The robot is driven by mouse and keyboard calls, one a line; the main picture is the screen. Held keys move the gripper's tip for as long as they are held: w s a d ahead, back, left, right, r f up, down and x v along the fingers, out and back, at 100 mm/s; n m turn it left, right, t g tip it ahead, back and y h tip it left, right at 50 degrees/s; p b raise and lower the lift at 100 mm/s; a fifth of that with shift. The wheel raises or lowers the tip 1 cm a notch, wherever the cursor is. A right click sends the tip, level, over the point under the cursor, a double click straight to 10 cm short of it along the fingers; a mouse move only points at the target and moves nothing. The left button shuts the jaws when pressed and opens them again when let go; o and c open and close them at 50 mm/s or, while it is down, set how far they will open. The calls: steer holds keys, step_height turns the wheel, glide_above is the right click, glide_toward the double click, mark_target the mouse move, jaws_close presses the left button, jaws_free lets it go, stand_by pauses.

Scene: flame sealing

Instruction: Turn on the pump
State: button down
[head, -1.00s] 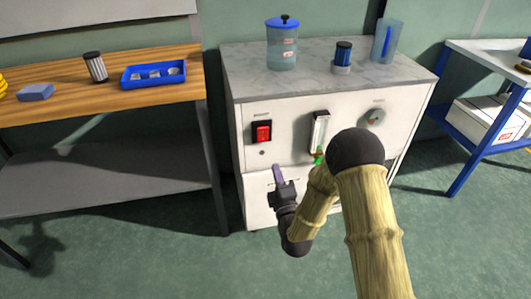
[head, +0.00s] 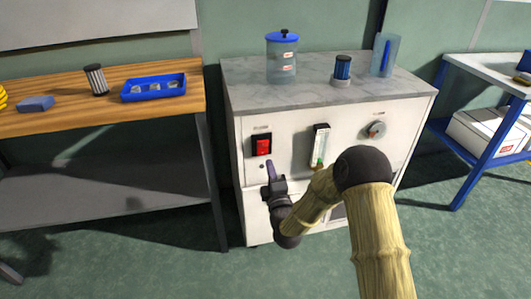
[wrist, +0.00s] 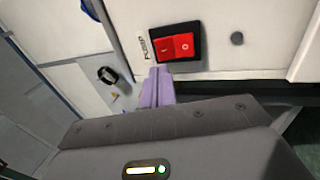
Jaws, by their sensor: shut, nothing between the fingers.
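The pump switch is a red rocker in a black frame on the white cabinet's front, seen in the head view (head: 263,145) and, close up, in the wrist view (wrist: 176,47). A label that appears to read "PUMP" stands beside it, and the rocker carries "I" and "O" marks. My gripper (head: 269,163) has purple fingers, shut and empty. In the head view the fingertips point up just below the switch. In the wrist view the fingertips (wrist: 157,72) overlap the switch frame's lower left edge; I cannot tell whether they touch it.
The cabinet (head: 290,190) also bears a flow meter (head: 320,147) and a round dial (head: 376,130). A wooden bench (head: 60,120) is left, a blue-framed table (head: 475,130) right.

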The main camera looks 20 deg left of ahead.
mark_target(264, 143)
steer(key=b+x, duration=0.1)
steer(key=x, duration=0.6)
